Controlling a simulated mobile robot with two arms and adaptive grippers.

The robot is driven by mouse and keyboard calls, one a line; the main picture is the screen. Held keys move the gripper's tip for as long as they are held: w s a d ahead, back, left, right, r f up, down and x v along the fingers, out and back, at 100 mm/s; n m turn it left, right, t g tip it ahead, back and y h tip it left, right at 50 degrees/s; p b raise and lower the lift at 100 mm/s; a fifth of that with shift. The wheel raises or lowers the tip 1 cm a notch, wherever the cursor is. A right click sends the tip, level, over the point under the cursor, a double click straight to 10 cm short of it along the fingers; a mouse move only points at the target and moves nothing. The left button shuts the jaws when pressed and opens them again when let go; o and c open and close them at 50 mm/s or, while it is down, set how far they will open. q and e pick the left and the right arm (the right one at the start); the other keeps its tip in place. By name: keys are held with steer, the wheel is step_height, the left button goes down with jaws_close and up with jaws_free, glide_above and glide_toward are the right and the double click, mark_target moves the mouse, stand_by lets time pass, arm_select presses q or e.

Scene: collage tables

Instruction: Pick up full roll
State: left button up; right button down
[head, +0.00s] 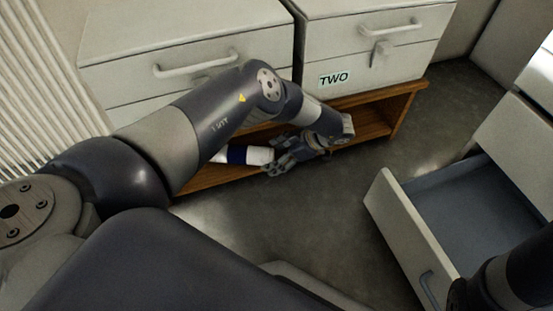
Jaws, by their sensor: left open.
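A white roll with a dark blue band (258,156) lies on the low wooden shelf, below the white drawer units. It is partly hidden behind my left arm. My left gripper (274,166) is at the right end of the roll, with its fingers open and close to it. I cannot tell whether the fingers touch the roll. My right gripper is not in view; only a dark part of my right arm shows at the lower right.
The wooden shelf (372,122) runs under the drawer units, one labelled TWO (334,78). An open drawer (405,240) juts out on the right. A ribbed white radiator (50,100) stands at the left. The grey floor (300,220) between is clear.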

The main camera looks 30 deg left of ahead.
arm_select(q)
steer(key=shift+a+f, duration=0.15)
steer(key=shift+f, duration=0.05)
steer(key=shift+c, duration=0.3)
steer(key=c, duration=1.2)
steer(key=shift+s, duration=0.1)
steer(key=shift+c, duration=0.2)
steer(key=shift+s+d+r+p, duration=0.15)
steer(key=shift+s+d+p, duration=0.25)
steer(key=shift+d+p, duration=0.1)
steer(key=shift+s+d+p, duration=0.4)
steer(key=shift+s+d, duration=0.2)
steer(key=shift+d, duration=0.2)
